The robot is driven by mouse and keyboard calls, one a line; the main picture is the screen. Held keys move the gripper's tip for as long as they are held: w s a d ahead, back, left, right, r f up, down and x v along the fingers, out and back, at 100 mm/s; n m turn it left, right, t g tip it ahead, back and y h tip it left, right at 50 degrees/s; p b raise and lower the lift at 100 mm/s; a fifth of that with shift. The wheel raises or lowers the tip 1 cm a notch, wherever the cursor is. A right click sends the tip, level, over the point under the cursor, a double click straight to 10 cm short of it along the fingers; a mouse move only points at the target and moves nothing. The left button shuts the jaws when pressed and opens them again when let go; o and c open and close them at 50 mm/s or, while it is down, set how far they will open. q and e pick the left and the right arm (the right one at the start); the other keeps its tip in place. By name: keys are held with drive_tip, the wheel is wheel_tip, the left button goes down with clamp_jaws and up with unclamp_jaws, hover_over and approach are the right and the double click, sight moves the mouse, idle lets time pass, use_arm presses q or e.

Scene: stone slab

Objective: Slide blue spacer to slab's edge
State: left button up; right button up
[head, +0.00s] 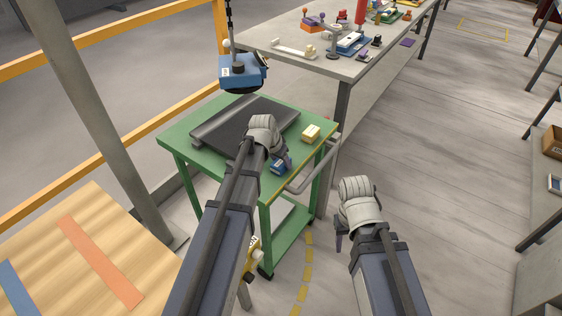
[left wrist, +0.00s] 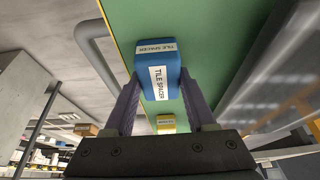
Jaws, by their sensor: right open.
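The blue spacer (head: 278,168), a small block with white labels, is near the front right part of the green cart top, beside the dark slab (head: 208,134). My left gripper (head: 285,162) is at the blue spacer; its arm hides part of the slab. In the left wrist view, the blue spacer (left wrist: 158,78) sits between the two purple fingers, which meet its sides, so the left gripper (left wrist: 160,82) looks shut on it. I cannot tell if it touches the cart top. My right gripper (head: 339,243) is open and empty, right of the cart, mostly hidden by its wrist.
A yellow spacer (head: 311,133) lies on the cart top (head: 287,115) to the right of the slab. A grey cart handle (head: 318,172) sticks out at the right. A blue hanging device (head: 243,73) is behind the slab. A long grey table (head: 335,70) stands behind.

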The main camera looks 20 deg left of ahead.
use_arm(q)
clamp_jaws()
drive_tip(key=shift+w+a, duration=0.4)
drive_tip(key=shift+a, duration=0.75)
drive_tip(key=shift+w+a, duration=0.4)
drive_tip(key=shift+a, duration=0.7)
drive_tip(key=shift+w+a, duration=0.4)
drive_tip(key=shift+a, duration=0.75)
drive_tip(key=shift+o, duration=2.1)
unclamp_jaws()
drive_tip(key=shift+o, duration=1.1)
drive_tip(key=shift+a+r, duration=0.1)
drive_tip(key=shift+r, duration=0.15)
drive_tip(key=d+p+v, duration=0.1)
drive_tip(key=p+v, duration=0.6)
drive_tip(key=shift+a+r, duration=0.2)
drive_tip(key=shift+a, duration=0.15)
drive_tip(key=shift+s, duration=0.15)
